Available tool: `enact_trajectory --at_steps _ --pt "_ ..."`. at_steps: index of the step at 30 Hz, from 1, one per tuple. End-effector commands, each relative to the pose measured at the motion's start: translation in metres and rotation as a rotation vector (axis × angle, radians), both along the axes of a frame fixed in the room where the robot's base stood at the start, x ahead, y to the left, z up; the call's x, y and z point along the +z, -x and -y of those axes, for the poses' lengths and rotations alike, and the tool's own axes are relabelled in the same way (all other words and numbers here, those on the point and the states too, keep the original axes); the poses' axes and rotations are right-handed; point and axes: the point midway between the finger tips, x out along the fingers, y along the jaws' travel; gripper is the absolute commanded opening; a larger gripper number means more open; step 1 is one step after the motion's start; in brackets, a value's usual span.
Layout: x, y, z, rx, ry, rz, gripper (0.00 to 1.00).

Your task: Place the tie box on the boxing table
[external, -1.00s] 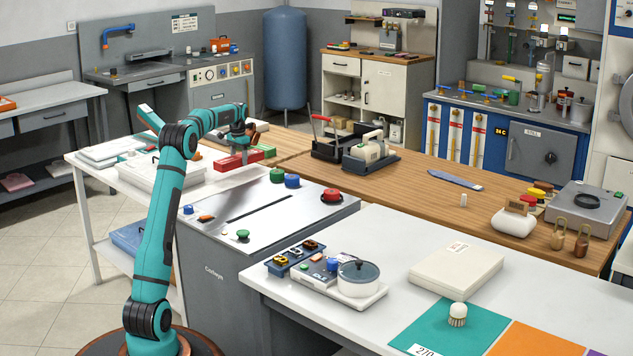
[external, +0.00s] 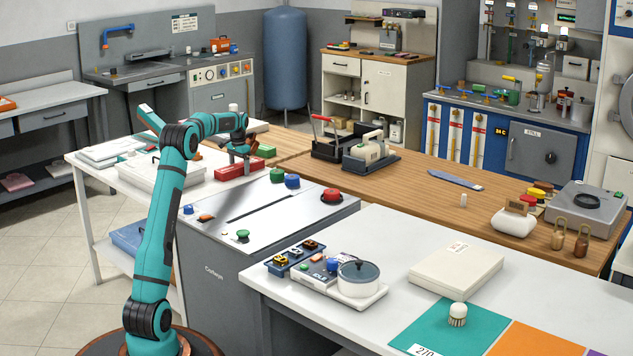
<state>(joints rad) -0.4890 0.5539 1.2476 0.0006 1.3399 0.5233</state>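My gripper (external: 240,163) points down at the far end of my teal arm, over the far left tables. It is small, and the gap between its fingers cannot be made out. A long red box (external: 227,173) lies directly below and beside it. No label marks either one as the tie box, and I cannot tell whether the fingers touch the red box. The boxing table is not labelled either; a white table (external: 120,176) holding pale flat boxes stands left of the gripper.
A grey machine (external: 225,262) with green, blue and red buttons stands between my arm and the front table. A black tray (external: 330,150) with a red-handled tool is right of the gripper. The front white table (external: 400,237) carries a flat white box (external: 457,272).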

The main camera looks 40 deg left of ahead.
Motion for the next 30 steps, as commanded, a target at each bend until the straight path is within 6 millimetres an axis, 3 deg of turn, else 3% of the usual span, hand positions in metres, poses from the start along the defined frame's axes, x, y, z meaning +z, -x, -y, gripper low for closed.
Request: enact_trajectory --at_steps 10,24,30 --pt "0.013 0.000 0.000 0.000 -0.001 0.002 0.81" --pt "0.097 -0.001 0.000 0.000 -0.001 0.002 0.81" --pt "0.117 0.000 0.000 0.000 0.000 0.000 0.81"
